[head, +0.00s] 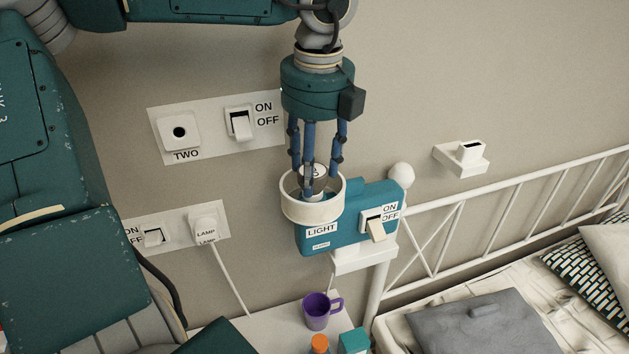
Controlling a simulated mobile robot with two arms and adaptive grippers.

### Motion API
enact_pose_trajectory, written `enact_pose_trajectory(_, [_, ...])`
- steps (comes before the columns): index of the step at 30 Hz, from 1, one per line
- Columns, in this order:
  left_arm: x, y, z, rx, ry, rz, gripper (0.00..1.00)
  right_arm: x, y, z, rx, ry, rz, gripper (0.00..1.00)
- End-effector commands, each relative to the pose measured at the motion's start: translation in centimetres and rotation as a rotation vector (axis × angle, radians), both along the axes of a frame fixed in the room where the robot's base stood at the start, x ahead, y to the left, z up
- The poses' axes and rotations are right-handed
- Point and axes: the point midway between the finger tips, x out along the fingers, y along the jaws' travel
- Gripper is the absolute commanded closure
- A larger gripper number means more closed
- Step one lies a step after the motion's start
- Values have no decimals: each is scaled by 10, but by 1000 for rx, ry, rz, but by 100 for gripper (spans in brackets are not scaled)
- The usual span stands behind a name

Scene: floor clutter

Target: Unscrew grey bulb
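A teal light box (345,222) marked LIGHT sits on a white wall bracket, with a switch marked ON and OFF. A cream ring (312,211) stands at its left end. Inside the ring is a pale grey bulb (318,172), partly hidden by fingers. My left gripper (313,180) points down from above, its blue fingers reaching into the ring around the bulb. Whether the fingers press on the bulb is not clear. My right gripper is not in view.
The wall holds a switch panel (215,143) marked TWO and a lower lamp panel (221,215) with a plugged cord. A purple mug (316,314) stands below the box. A white bed frame (470,208) is at right. Upper right wall is mostly clear.

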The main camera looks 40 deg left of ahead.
Motion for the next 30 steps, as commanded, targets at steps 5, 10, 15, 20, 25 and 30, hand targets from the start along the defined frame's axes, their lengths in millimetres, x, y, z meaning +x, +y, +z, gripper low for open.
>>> enact_pose_trajectory(5, [0, 0, 0, 0, 0, 0, 65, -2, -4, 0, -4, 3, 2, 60])
enact_pose_trajectory(10, [0, 0, -1, 1, 0, 12, 65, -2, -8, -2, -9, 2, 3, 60])
enact_pose_trajectory(15, [0, 0, -2, 2, 0, 66, 65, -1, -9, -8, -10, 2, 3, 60])
enact_pose_trajectory(20, [0, 0, -2, 2, 0, 118, 65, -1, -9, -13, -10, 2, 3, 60])
enact_pose_trajectory(25, [0, 0, -2, 2, 0, 178, 65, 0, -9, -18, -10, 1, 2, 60])
enact_pose_trajectory(30, [1, 0, -1, 3, -1, 240, 65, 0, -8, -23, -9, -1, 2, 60])
